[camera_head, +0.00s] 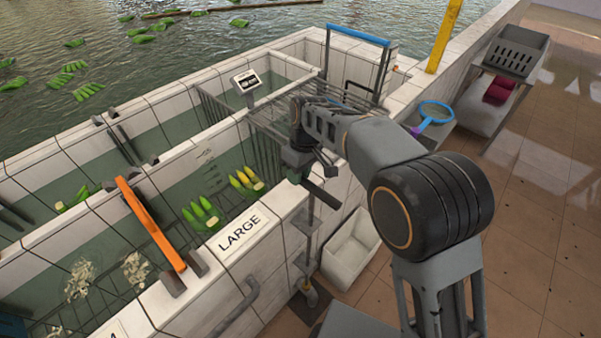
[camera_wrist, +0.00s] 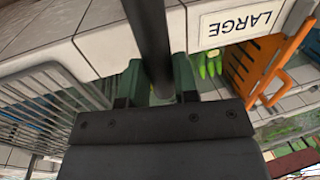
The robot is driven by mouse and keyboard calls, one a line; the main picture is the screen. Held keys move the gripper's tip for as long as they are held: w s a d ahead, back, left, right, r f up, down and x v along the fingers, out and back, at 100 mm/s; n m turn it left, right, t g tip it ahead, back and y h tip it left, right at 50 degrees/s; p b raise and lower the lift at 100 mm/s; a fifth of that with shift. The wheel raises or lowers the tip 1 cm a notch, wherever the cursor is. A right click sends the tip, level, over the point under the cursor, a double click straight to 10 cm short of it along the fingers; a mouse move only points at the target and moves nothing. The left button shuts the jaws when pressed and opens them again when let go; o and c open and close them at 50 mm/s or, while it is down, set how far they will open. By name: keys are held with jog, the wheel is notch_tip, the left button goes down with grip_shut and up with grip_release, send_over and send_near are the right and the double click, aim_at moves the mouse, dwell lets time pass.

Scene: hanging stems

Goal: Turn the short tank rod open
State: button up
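The short tank rod stands upright against the outside of the tank wall, its thin shaft (camera_head: 310,220) running down past brackets toward the floor. Its dark handle bar (camera_head: 322,194) sticks out at the top, toward the lower right. My gripper (camera_head: 297,172) is at the handle's upper left end, beside the LARGE sign. In the wrist view the dark bar (camera_wrist: 149,35) runs between the green finger pads of my gripper (camera_wrist: 160,82), which sit close against both its sides. The gripped end of the bar is partly hidden by my gripper.
The LARGE sign (camera_head: 241,231) is on the tiled wall top, with an orange handled rack (camera_head: 150,222) to its left. Green and yellow bananas (camera_head: 203,215) float in the tank. A wire grate (camera_head: 270,130) lies behind my gripper. A white bin (camera_head: 351,249) stands below right.

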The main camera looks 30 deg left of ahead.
jog(key=o, duration=0.4)
jog(key=shift+s+a, duration=0.1)
jog(key=shift+o, duration=0.2)
jog(key=shift+r, duration=0.3)
notch_tip(320, 180, up, 13)
jog(key=w, duration=0.2)
jog(key=shift+w+d, duration=0.35)
jog(key=shift+d, duration=0.1)
